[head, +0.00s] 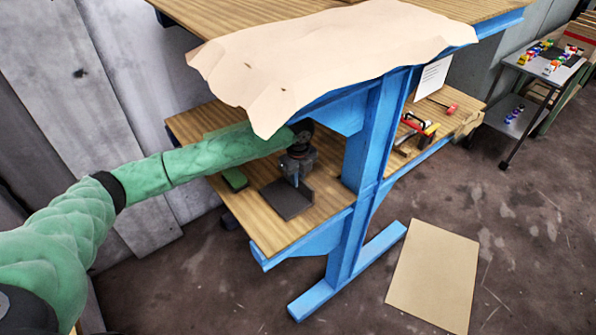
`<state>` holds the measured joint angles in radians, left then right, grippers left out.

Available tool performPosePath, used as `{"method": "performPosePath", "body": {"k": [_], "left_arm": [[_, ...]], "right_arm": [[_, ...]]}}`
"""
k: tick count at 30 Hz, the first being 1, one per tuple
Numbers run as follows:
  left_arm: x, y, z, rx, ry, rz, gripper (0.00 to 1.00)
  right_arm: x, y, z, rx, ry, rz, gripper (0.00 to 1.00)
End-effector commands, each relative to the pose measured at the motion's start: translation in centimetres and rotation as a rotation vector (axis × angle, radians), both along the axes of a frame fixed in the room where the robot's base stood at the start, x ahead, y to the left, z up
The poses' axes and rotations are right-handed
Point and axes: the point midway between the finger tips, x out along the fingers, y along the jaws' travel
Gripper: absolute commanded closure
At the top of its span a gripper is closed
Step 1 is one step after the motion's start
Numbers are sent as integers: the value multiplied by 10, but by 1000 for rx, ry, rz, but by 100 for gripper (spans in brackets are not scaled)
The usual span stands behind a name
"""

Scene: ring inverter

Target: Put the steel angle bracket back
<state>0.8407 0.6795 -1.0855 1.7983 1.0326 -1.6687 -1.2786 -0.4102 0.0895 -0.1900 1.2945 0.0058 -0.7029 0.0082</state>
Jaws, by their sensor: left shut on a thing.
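The steel angle bracket (284,203) is a dark grey L-shaped piece over the lower wooden shelf of the blue workbench. One leg lies flat and the other stands up at its right. My left gripper (295,182) reaches in under the bench top from the left, pointing down, and is shut on the bracket. The fingertips are small here and partly hidden against the bracket. I cannot tell whether the bracket touches the shelf (258,228) or hangs just above it. My right gripper is not in view.
A green block (235,179) lies on the shelf left of the bracket. A pale sheet (330,55) drapes over the bench edge above my forearm. A blue bench leg (372,150) stands to the right. Tools with red handles (420,124) lie farther along. A board (434,275) lies on the floor.

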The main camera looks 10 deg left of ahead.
Motion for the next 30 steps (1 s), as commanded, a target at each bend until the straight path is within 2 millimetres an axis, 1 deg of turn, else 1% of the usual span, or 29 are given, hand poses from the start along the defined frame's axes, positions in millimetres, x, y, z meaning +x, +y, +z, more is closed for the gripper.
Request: {"method": "performPosePath", "body": {"k": [1, 12, 13, 15, 16, 24, 29, 30], "left_arm": [[2, 0, 3, -2, -5, 0, 100], [2, 0, 2, -2, -5, 0, 100], [0, 0, -2, -1, -1, 0, 84], [0, 0, -2, -1, -1, 0, 70], [0, 0, -2, -1, -1, 0, 68], [0, 0, -1, -1, -2, 0, 68], [1, 0, 6, -2, -4, 0, 68], [1, 0, 10, -1, -5, -1, 68]], "right_arm": [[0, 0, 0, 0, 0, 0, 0], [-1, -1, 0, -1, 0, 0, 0], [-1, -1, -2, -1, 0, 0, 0], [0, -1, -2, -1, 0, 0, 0], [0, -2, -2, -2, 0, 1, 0], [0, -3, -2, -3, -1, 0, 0], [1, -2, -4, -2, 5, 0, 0], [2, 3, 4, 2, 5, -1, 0]]}}
